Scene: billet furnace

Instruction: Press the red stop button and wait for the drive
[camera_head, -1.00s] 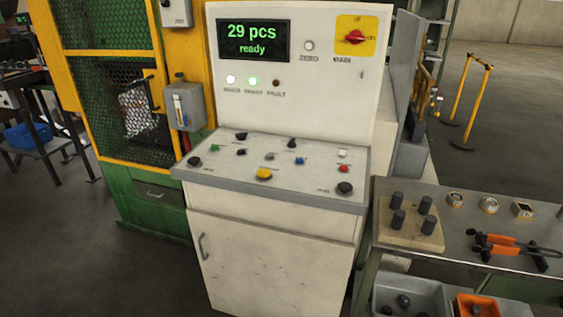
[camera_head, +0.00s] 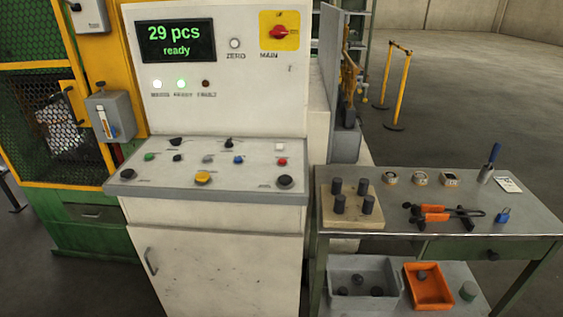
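The control console (camera_head: 215,255) stands left of centre in the head view, with a sloped panel of several buttons and knobs. A small red button (camera_head: 282,161) sits at the right of the panel, just below a white button (camera_head: 280,147). A larger yellow button (camera_head: 203,178) and a black knob (camera_head: 285,182) are near the panel's front edge. The display (camera_head: 176,47) reads "29 pcs ready". The white and green lamps (camera_head: 181,84) are lit; the fault lamp (camera_head: 206,84) is dark. Neither of my grippers is in view.
A steel workbench (camera_head: 400,235) stands right of the console, bearing a peg block (camera_head: 352,205), orange-handled tongs (camera_head: 437,213) and a blue padlock (camera_head: 503,215). Grey and orange bins (camera_head: 430,303) sit on its lower shelf. A green-and-yellow mesh guard (camera_head: 50,120) is at left. Floor behind the bench is open.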

